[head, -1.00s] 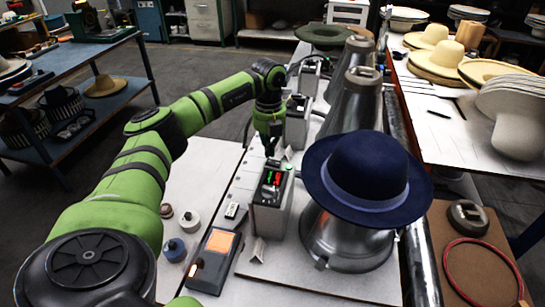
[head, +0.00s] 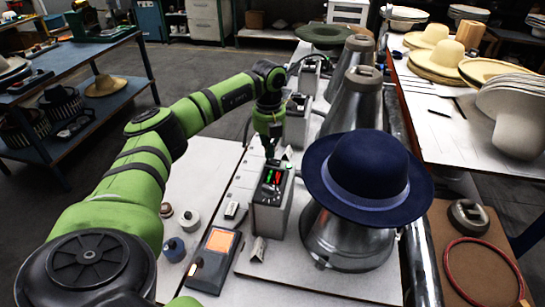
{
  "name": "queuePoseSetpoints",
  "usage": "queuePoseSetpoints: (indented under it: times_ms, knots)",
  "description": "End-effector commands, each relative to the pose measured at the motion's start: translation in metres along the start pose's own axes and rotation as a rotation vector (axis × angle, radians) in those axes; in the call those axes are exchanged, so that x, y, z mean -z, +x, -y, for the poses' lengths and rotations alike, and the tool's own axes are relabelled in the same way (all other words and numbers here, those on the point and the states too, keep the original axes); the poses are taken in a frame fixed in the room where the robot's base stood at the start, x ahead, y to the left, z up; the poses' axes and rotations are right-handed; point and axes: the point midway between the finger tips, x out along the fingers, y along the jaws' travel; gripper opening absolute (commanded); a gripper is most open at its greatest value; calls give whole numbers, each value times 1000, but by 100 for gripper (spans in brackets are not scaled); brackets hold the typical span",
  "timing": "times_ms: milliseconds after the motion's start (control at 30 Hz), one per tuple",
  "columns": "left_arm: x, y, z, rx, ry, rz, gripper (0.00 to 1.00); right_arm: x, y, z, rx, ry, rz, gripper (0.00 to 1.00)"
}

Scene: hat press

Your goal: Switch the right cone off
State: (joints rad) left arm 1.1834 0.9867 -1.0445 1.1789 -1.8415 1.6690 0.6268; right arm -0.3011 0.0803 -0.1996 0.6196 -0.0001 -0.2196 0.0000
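Several metal cones stand in a row along the white bench. The nearest cone (head: 345,240) carries a dark blue brimmed hat (head: 368,170). The middle cone (head: 355,103) and the far cone (head: 357,62) are bare. A grey control box (head: 270,215) stands left of the nearest cone, with green and red lit marks on its dark top face. My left gripper (head: 270,154) points down just above the far edge of this box. Its fingers look together, with nothing visible between them. I cannot tell whether the tip touches the box. My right gripper is not in view.
Other control boxes (head: 297,122) stand beside the farther cones. A device with an orange screen (head: 220,241) and small spools (head: 189,221) lie at the front left. A table (head: 425,130) with straw hats is at the right. A red ring (head: 482,275) lies on a brown board.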

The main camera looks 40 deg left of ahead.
Motion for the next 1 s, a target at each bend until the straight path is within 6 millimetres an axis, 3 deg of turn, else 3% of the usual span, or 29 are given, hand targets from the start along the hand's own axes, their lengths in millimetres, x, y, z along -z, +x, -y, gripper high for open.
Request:
queuePoseSetpoints:
  times_ms: [1000]
  knots:
    - [0, 16, 0, 0, 0, -1, 0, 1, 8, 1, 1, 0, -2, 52]
